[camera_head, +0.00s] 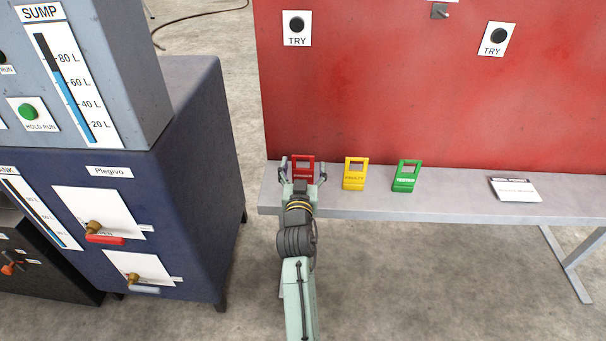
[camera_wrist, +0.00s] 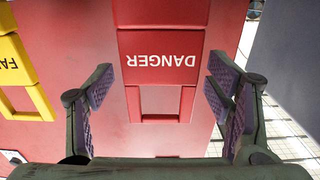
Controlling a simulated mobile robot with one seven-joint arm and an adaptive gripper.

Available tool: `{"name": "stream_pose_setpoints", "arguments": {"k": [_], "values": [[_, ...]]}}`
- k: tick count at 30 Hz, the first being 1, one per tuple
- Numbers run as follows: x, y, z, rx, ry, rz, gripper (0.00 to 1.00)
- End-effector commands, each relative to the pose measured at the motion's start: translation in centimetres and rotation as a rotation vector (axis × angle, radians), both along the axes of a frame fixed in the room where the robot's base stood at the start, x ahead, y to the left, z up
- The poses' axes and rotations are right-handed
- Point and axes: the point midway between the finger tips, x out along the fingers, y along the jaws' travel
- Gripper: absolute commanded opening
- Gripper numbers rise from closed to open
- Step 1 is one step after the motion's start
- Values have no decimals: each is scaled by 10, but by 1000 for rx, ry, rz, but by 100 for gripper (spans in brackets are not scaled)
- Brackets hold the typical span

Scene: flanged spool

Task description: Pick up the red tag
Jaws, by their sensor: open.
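The red tag (camera_head: 303,168) stands at the left end of the grey shelf, with a rectangular opening in its upper part. In the wrist view the red tag (camera_wrist: 162,65) appears upside down, with "DANGER" in white. My gripper (camera_head: 303,172) is open around it in the head view, one finger on each side. In the wrist view my gripper (camera_wrist: 160,92) shows gaps between both fingers and the tag, with nothing held. The tag's lower part is partly hidden by my gripper in the head view.
On the grey shelf (camera_head: 450,200), a yellow tag (camera_head: 354,174) and a green tag (camera_head: 407,176) stand to the right, then a white card (camera_head: 515,189). A red panel (camera_head: 420,90) rises behind. A dark blue cabinet (camera_head: 190,190) stands close on the left.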

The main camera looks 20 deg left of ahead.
Motion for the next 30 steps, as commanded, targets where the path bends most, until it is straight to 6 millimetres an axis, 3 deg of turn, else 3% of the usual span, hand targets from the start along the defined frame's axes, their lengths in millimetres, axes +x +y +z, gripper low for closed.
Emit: {"name": "stream_pose_setpoints", "arguments": {"k": [5,26,30], "values": [[0,0,-1,0,0,0,73],[-1,0,0,-1,0,1,26],[-1,0,0,-1,0,1,25]]}}
